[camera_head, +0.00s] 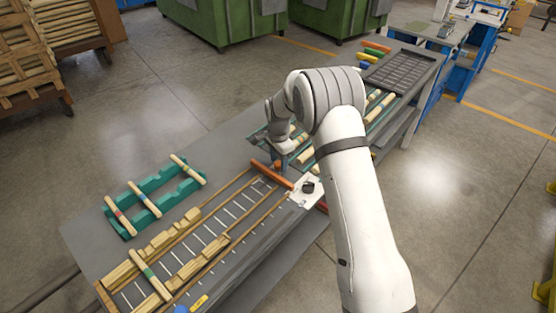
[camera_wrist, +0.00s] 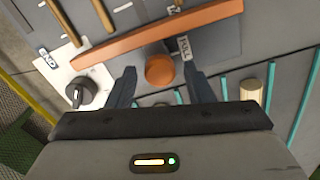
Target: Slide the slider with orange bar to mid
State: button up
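The orange bar (camera_head: 271,174) of the slider lies across the far end of a long grey bed with wooden rails. In the wrist view the orange bar (camera_wrist: 150,36) runs slantwise above a round orange knob (camera_wrist: 160,70). My gripper (camera_head: 280,160) is low over the bar's end of the bed. In the wrist view the two fingers of my gripper (camera_wrist: 158,74) stand apart, one on each side of the knob, with visible gaps. Whether the fingertips reach down to the knob's height is hard to tell. The arm hides part of the bed's right side.
A white plate with a black rotary knob (camera_head: 308,187) sits beside the bar's right end. Wooden blocks (camera_head: 190,268) and a green-banded spindle (camera_head: 150,274) lie along the bed. A teal rack (camera_head: 153,197) with spindles stands left. A dark tray (camera_head: 404,72) is behind.

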aim_at(271, 172)
grip_shut()
dwell(0.3)
jog(key=s+a, duration=0.1)
jog(key=s+a+b, duration=0.1)
jog(key=s, duration=0.1)
jog(key=shift+s+a, duration=0.15)
jog(key=shift+a, duration=0.2)
jog(key=shift+d, duration=0.1)
jog(key=shift+o, duration=0.7)
grip_release()
